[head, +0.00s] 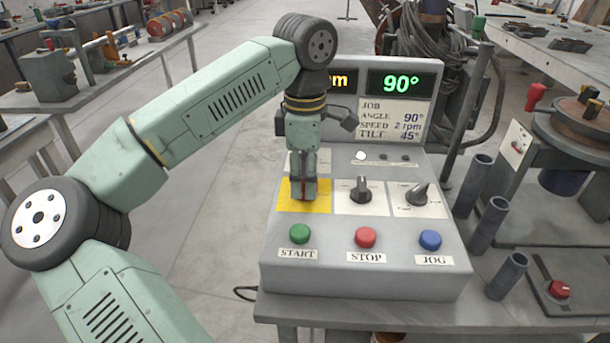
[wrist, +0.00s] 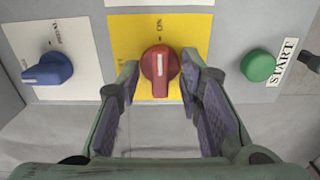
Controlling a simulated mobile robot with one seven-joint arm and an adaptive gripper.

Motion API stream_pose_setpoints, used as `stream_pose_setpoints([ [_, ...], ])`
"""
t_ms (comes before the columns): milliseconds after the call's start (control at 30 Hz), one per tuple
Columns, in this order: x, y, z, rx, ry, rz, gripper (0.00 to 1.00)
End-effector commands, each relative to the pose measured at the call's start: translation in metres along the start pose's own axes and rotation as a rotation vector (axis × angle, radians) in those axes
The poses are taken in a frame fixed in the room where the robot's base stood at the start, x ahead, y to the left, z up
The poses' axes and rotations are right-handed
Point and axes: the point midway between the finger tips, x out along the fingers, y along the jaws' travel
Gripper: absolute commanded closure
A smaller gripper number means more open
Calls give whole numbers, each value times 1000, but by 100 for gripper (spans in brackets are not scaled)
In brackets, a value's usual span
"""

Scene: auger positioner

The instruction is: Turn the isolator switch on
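The isolator switch is a red knob (wrist: 159,66) with a white line, on a yellow plate (wrist: 125,38) marked ON. In the wrist view the white line runs up and down the picture. I cannot tell how far the fingertips reach over the knob. In the head view my gripper (head: 303,192) points down at the yellow plate (head: 320,198) and hides most of the knob.
A blue knob (wrist: 47,70) and the green START button (wrist: 258,66) flank the switch in the wrist view. In the head view, two grey-black knobs (head: 361,190) (head: 416,195), a red STOP button (head: 365,238) and a blue JOG button (head: 430,240) share the panel. A display (head: 401,83) reads 90°.

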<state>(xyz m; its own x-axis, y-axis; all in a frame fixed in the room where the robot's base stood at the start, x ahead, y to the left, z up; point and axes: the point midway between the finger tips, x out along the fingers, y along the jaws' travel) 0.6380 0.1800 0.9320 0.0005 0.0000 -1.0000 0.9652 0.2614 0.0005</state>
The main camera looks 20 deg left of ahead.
Motion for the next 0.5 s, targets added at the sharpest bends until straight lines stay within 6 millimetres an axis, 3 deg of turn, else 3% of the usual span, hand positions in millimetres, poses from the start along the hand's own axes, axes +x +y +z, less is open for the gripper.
stream_pose_setpoints([
  [267, -9, 0, 0, -1, 0, 1, 67],
  [500, -56, 1, 0, -1, 1, 3, 67],
])
